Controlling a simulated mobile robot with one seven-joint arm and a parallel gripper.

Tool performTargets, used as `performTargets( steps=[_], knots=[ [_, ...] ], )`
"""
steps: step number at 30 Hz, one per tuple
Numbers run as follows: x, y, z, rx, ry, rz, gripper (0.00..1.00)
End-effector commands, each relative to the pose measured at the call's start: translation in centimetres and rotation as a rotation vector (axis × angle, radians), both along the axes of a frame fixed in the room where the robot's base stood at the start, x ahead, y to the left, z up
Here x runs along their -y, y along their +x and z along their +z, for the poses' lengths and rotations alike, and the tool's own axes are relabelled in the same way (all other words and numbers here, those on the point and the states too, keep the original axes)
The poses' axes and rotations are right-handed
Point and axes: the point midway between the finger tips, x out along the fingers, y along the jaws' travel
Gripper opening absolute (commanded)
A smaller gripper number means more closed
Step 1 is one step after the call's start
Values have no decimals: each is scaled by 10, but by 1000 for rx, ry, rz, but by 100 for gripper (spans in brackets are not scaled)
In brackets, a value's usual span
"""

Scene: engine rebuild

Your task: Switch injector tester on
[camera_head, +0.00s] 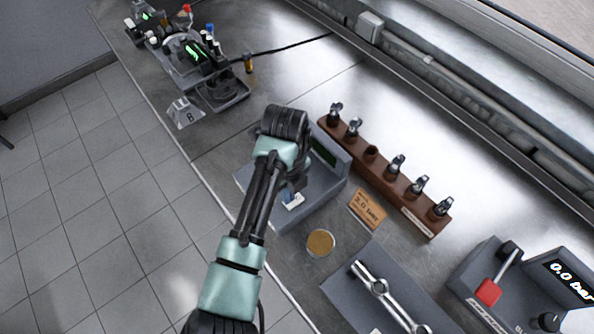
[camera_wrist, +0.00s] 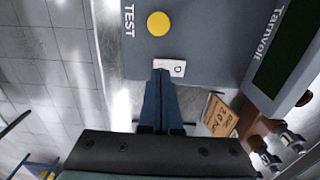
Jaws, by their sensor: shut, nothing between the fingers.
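A grey unit (camera_head: 322,188) with a dark display stands on the steel bench, partly hidden under my arm; it looks like the injector tester. In the wrist view the same unit (camera_wrist: 212,38) bears the words TEST and a brand name, a yellow button (camera_wrist: 158,23) and a dark green, blank screen (camera_wrist: 285,45). A small white switch plate (camera_wrist: 176,67) with an O mark lies below the button. My gripper (camera_wrist: 162,76) is shut and empty, its blue fingertips overlapping the plate's left part. Contact cannot be told. The fingertips also show in the head view (camera_head: 291,195).
A wooden rack (camera_head: 409,205) holds several injectors and an empty slot. A card (camera_head: 367,209), an amber dish (camera_head: 320,243) and a grey mat (camera_head: 345,291) with a metal rail lie nearby. A red-levered device (camera_head: 488,291) reads 0.0 bar. Other equipment (camera_head: 200,65) stands far left.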

Motion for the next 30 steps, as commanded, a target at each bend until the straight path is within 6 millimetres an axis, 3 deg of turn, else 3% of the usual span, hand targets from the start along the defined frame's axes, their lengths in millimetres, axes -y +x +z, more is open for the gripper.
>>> performTargets(
  steps=[30],
  knots=[
    [0,0,-16,-1,-1,0,0]
  ],
)
